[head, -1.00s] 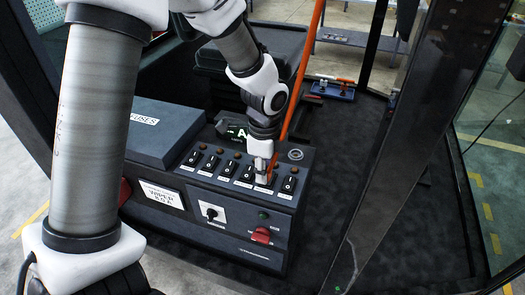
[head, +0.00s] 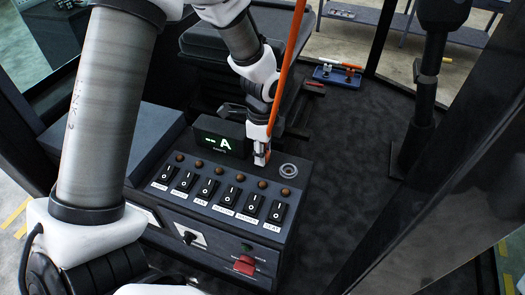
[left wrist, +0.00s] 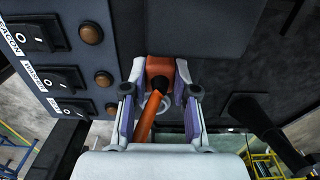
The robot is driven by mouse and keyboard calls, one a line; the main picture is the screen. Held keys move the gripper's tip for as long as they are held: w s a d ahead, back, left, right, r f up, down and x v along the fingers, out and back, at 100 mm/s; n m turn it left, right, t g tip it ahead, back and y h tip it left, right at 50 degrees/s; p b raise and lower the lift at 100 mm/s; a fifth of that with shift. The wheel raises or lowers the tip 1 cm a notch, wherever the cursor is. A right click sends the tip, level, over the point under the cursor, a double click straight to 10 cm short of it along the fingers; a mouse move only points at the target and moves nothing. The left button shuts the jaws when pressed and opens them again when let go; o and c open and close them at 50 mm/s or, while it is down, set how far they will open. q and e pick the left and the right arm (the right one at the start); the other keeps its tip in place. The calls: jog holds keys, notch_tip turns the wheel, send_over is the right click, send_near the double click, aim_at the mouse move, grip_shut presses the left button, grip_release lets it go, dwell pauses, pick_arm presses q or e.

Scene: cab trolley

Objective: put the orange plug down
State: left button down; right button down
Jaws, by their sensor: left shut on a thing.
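My left gripper (head: 262,156) is shut on the orange plug (left wrist: 160,70), which shows between the fingertips in the left wrist view. An orange cable (head: 286,70) runs up from the plug past my wrist; its near part (left wrist: 145,122) also shows between the fingers. In the head view the gripper is over the back right part of the console (head: 225,228), left of and behind a round ring (head: 288,172) on its top. Most of the plug is hidden by the fingers in the head view. I cannot tell whether it touches the console. My right gripper is not in view.
Rocker switches (head: 208,190) with brown round buttons line the console top. A small display (head: 219,143) stands at its back. A black post (head: 420,130) rises at right. A blue tray (head: 337,76) lies on the floor behind. Dark floor right of the console is clear.

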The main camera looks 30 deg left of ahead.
pick_arm(q)
jog(key=shift+d+f, duration=0.1)
jog(key=shift+d, duration=0.1)
jog(key=c, duration=0.9)
grip_release()
jog(key=shift+a, duration=0.15)
jog(key=shift+w+r, duration=0.1)
jog(key=shift+r, duration=0.3)
notch_tip(320, 180, up, 12)
jog(key=b, duration=0.2)
jog(key=shift+f, duration=0.2)
